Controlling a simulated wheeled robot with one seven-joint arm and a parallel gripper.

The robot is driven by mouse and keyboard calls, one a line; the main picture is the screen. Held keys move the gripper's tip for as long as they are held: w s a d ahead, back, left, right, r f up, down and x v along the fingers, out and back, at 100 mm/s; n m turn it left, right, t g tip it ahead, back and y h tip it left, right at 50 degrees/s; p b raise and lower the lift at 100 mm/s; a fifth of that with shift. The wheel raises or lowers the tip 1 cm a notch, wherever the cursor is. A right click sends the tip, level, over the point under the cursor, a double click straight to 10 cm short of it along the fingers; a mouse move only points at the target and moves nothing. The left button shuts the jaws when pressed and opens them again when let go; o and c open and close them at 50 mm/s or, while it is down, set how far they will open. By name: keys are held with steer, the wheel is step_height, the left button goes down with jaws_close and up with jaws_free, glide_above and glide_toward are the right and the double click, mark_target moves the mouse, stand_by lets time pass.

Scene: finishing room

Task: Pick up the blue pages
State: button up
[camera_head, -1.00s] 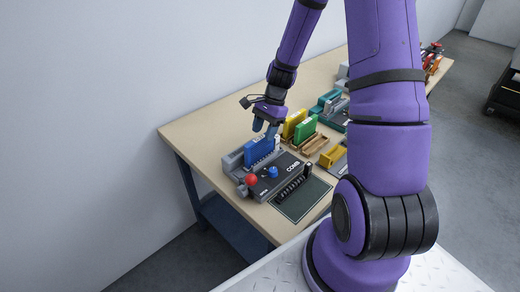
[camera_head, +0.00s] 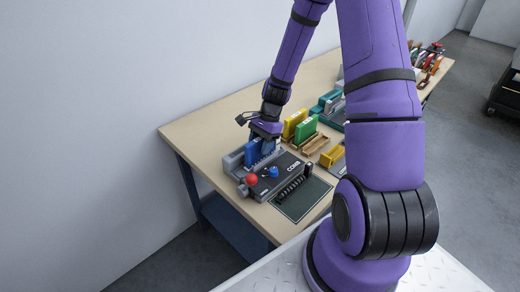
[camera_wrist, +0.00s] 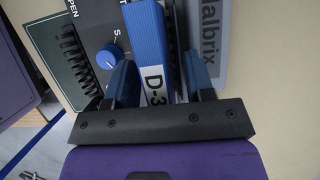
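The blue pages (camera_head: 251,153) stand upright in the grey comb machine (camera_head: 232,163), near the front left of the table. In the wrist view the blue pages (camera_wrist: 148,38) show their long blue edge and a white label reading "D-3". My gripper (camera_head: 267,147) is down at the pages. In the wrist view my gripper (camera_wrist: 158,72) is open, with one blue finger on each side of the pages. A gap shows by the right finger; whether the left finger touches cannot be told. The lower part of the pages is hidden in the machine.
Green pages (camera_head: 305,126) and yellow pages (camera_head: 294,122) stand in a wooden rack behind the machine. A red knob (camera_head: 251,180) and a blue knob (camera_head: 273,172) rise from the machine's front. The table's left part is bare.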

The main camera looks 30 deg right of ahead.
jaws_close()
steer(key=shift+r, duration=0.1)
